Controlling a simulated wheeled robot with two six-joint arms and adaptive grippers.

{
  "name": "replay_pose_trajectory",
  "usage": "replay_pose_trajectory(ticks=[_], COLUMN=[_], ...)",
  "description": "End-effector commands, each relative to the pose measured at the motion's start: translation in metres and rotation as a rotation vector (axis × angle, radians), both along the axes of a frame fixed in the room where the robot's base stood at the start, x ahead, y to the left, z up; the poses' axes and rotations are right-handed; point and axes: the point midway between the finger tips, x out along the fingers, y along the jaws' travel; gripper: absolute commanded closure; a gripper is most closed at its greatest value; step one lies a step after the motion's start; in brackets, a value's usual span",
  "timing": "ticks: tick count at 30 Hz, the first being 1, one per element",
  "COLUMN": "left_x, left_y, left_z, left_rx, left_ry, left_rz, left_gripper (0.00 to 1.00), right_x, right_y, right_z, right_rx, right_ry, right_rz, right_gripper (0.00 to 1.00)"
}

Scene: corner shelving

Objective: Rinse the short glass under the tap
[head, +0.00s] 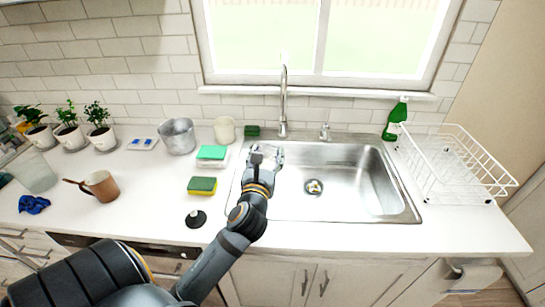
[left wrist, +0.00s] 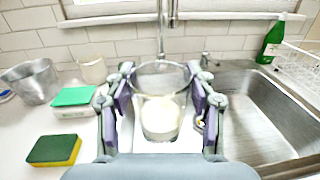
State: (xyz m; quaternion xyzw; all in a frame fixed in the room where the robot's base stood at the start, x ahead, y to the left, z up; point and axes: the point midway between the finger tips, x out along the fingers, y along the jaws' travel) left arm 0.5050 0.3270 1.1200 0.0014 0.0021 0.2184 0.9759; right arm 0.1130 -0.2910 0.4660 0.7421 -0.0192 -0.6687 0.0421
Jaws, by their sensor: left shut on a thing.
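My left gripper (head: 264,160) is shut on a short clear glass (left wrist: 160,115), with purple-padded fingers on both sides of it. The glass looks upright, and its lower part looks whitish; I cannot tell why. In the head view the gripper hides most of it, over the left part of the steel sink (head: 350,180). The chrome tap (head: 284,100) rises behind the sink; in the left wrist view its stem (left wrist: 162,35) stands beyond the glass. I see no running water. My right gripper is not in view.
Left of the sink are a sponge (head: 202,186), a green-topped block (head: 212,153), a metal pot (head: 178,136), a cream cup (head: 224,130) and a brown mug (head: 102,186). A green bottle (head: 396,118) and white dish rack (head: 455,165) stand right. The basin's right side is clear.

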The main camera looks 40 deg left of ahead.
Motion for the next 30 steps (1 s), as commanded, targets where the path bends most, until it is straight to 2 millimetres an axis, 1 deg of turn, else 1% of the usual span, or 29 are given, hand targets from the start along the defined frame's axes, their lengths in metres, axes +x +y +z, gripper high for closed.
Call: replay_pose_trajectory(ticks=[3,7,11,14,30], left_x=[0.000,0.000,0.004,0.011,0.067], left_y=[0.002,0.002,0.003,0.005,0.024], left_z=[0.002,0.002,0.000,-0.002,-0.015], left_rx=[0.001,0.001,0.001,0.002,0.001], left_ry=[-0.003,-0.003,-0.004,-0.005,-0.005], left_rz=[0.009,0.011,0.010,0.009,0.010], left_gripper=[0.89,0.89,0.89,0.89,0.89], right_x=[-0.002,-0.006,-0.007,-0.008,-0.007], right_y=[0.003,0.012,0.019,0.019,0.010], right_z=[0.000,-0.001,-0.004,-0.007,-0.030], right_rx=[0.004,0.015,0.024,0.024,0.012], right_ry=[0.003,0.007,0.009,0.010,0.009], right_rz=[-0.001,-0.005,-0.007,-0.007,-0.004], right_gripper=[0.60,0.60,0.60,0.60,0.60])
